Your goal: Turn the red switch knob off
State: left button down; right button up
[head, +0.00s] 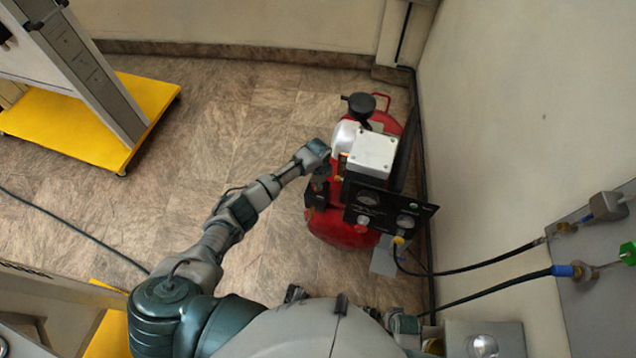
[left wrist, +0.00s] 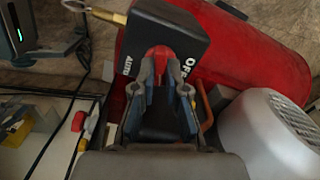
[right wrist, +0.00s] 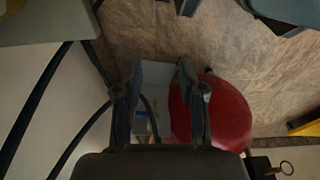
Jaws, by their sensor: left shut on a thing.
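The red switch knob (left wrist: 158,53) sits on a black switch box (left wrist: 185,28) marked OFF and AUTO in the left wrist view. My left gripper (left wrist: 160,72) has its two fingers on either side of the knob and is shut on it. In the head view, my left gripper (head: 320,180) is at the left side of the red compressor (head: 345,228), and the knob is hidden there. My right gripper (right wrist: 160,75) is open and empty. In the right wrist view, the round red tank end (right wrist: 222,112) shows beyond its right finger.
A black gauge panel (head: 388,208) and a grey box (head: 372,152) are on the compressor. Hoses run to a wall panel (head: 600,270) at right. A cart with a yellow base (head: 75,132) stands at upper left. The floor left of the compressor is mostly clear.

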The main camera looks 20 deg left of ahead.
pick_arm(q)
jog(key=n+p, duration=0.3)
jog(key=n, duration=0.5)
jog(key=shift+a+p, duration=0.1)
jog(key=shift+p, duration=0.25)
jog(key=n+p, duration=0.1)
jog(key=n, duration=0.2)
jog(key=shift+n, duration=0.3)
jog(key=shift+a+f+n, duration=0.1)
jog(key=shift+n, duration=1.2)
pick_arm(e)
jog(key=s+d+f, duration=0.1)
jog(key=s+f, duration=0.8)
jog(key=s, duration=0.1)
jog(key=shift+s+d+f+g, duration=0.2)
jog(key=shift+d+g, duration=0.2)
pick_arm(q)
jog(key=c, duration=1.2)
grip_release()
jog(key=shift+w, duration=0.1)
